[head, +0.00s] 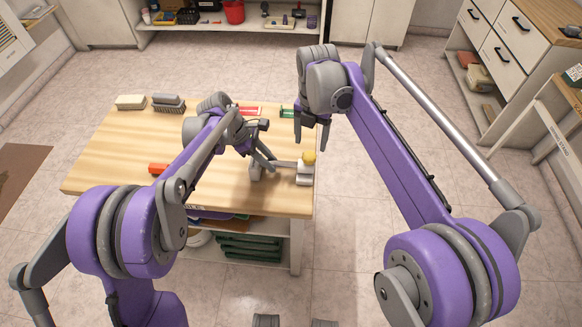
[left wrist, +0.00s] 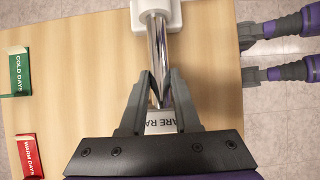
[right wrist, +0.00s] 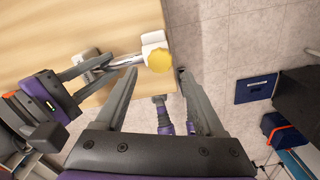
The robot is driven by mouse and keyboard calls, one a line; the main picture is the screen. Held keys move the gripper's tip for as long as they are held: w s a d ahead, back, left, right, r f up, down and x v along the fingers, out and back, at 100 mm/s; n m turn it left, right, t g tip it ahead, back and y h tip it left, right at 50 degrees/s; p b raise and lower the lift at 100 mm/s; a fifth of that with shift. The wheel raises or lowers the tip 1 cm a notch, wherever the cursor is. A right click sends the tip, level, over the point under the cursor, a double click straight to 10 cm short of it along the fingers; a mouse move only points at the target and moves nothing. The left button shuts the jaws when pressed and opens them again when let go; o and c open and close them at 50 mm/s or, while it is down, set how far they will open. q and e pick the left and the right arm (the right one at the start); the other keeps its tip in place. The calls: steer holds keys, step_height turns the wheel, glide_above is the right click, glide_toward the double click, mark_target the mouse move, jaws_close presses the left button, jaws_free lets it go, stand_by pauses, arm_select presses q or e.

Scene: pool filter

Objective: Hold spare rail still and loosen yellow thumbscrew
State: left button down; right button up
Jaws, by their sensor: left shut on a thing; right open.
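The spare rail, a shiny metal bar (left wrist: 159,45), lies between two pale supports near the table's right corner. My left gripper (left wrist: 158,88) is shut on the rail; it shows low over it in the head view (head: 272,163). The near support (left wrist: 162,122) carries a partly hidden label. The yellow thumbscrew (head: 309,158) sits on top of the white end block (head: 304,176). In the right wrist view the thumbscrew (right wrist: 158,61) appears between the fingertips of my right gripper (right wrist: 156,74), which is open, apart from it and empty.
A green COLD DAYS tray (left wrist: 19,75) and a red WARM DAYS tray (left wrist: 28,155) lie on the wooden table (head: 110,165). Two brushes (head: 168,102) sit at the back left. A red-orange item (head: 158,168) lies near the front. Floor is open right of the table.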

steer(key=shift+r, duration=0.15)
step_height(320, 180, up, 12)
stand_by(0.7)
arm_select(q)
steer(key=c, duration=0.6)
jaws_free()
steer(key=shift+o, duration=0.2)
steer(key=v, duration=1.2)
steer(key=shift+d+r, duration=0.1)
